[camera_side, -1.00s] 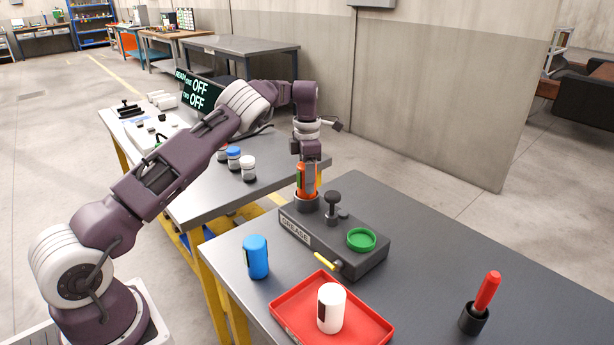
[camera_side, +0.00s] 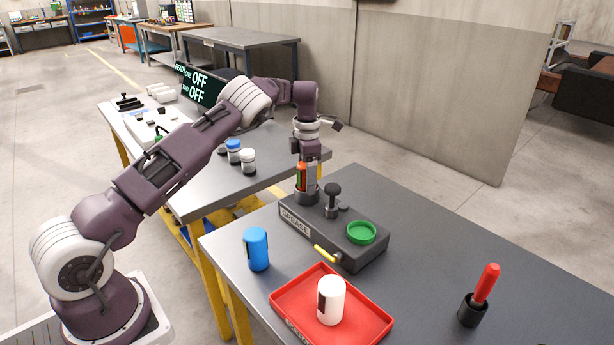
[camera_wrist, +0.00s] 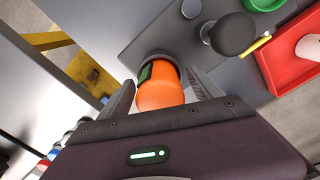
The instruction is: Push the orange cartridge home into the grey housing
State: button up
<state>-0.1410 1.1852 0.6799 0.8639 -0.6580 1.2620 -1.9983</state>
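The orange cartridge (camera_side: 301,174) stands upright with its lower end inside the round dark socket (camera_side: 306,196) of the grey housing (camera_side: 352,253). It has a dark label on its side. My gripper (camera_side: 309,183) points down over it, with its fingers on both sides of the cartridge just above the socket rim.
A black-knobbed post (camera_side: 332,195) stands close beside the socket, and a green round lid (camera_side: 361,233) sits on the housing. A blue canister (camera_side: 256,249), a red tray (camera_side: 352,337) holding a white canister (camera_side: 331,301), and a red-handled tool in a holder (camera_side: 484,285) stand nearby.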

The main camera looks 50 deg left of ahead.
jog(key=shift+r, duration=0.15)
notch_tip(320, 180, up, 7)
jog(key=shift+f, duration=0.1)
dwell(0.3)
jog(key=shift+r, duration=0.35)
jog(key=s+d+r+m+t, duration=0.1)
jog(key=s+d+r+m, duration=0.15)
jog(key=r, duration=0.45)
jog(key=s+d+r+m+t, duration=0.1)
jog(key=s+d+r+m, duration=0.15)
jog(key=r, duration=0.35)
jog(key=s+d+r+m+t+h, duration=0.1)
jog(key=s+d+r+m, duration=0.6)
jog(key=s, duration=0.4)
jog(key=s+d+f+m+t, duration=0.1)
jog(key=s+d+m, duration=0.3)
jog(key=s+m, duration=0.5)
jog(key=s+d+f+m+t+y, duration=0.1)
jog(key=s+d+f+m, duration=0.3)
jog(key=s+m, duration=0.5)
jog(key=s, duration=0.5)
jog(key=shift+s+d+f+m+t, duration=0.2)
jog(key=shift+d+f+m+t, duration=0.1)
